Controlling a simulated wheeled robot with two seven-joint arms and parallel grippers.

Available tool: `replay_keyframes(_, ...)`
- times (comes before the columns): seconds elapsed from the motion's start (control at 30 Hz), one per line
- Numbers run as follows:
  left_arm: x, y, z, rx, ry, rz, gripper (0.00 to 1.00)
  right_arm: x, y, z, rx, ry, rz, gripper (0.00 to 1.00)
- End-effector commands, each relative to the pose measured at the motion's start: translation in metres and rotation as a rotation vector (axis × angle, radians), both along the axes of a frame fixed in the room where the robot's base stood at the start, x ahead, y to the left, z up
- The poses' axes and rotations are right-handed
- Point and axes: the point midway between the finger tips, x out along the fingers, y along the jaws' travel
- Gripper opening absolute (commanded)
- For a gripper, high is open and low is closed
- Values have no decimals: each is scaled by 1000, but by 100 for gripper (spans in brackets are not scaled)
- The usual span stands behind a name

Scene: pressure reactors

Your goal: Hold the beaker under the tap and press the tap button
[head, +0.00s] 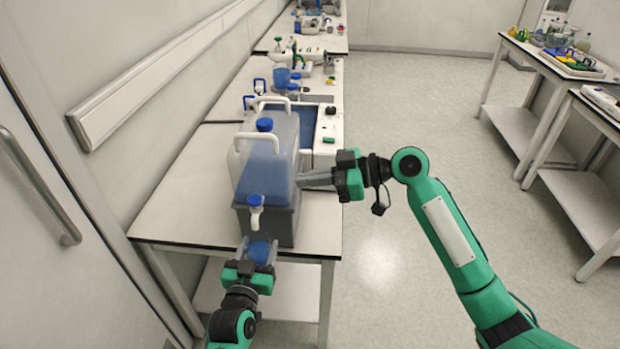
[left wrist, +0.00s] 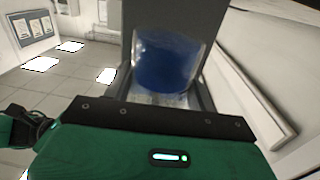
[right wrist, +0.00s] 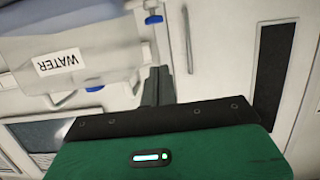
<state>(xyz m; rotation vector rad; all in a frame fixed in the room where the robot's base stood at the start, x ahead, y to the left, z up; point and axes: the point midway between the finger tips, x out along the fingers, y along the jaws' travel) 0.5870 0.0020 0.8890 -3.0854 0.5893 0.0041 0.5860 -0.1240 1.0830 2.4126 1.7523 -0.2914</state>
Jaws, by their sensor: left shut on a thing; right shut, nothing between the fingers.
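A large translucent water container (head: 262,165) with blue contents stands on a dark grey stand (head: 283,222) near the bench's front end. Its white tap (head: 255,217) with a blue button (head: 256,199) faces the near side. My left gripper (head: 257,247) is shut on the clear beaker (head: 261,254), which holds something blue, below the tap. The beaker also shows between the fingers in the left wrist view (left wrist: 166,62). My right gripper (head: 304,181) is shut and empty beside the container's right side, apart from the button. The right wrist view shows the container's WATER label (right wrist: 58,62).
The white bench (head: 178,210) runs away from me with a sink and several blue-capped items (head: 283,78) farther back. A wall with a rail (head: 150,85) lies on the left. The floor (head: 410,110) to the right is clear up to the side tables (head: 545,140).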

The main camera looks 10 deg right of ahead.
Motion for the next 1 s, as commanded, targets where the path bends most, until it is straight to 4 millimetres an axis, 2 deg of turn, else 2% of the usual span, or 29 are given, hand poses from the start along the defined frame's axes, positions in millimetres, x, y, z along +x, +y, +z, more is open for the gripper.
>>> replay_keyframes(1.0, -59, 19, 2, 0, -2, 0, 29, 0, 0, 31, 0, 0, 0, 0)
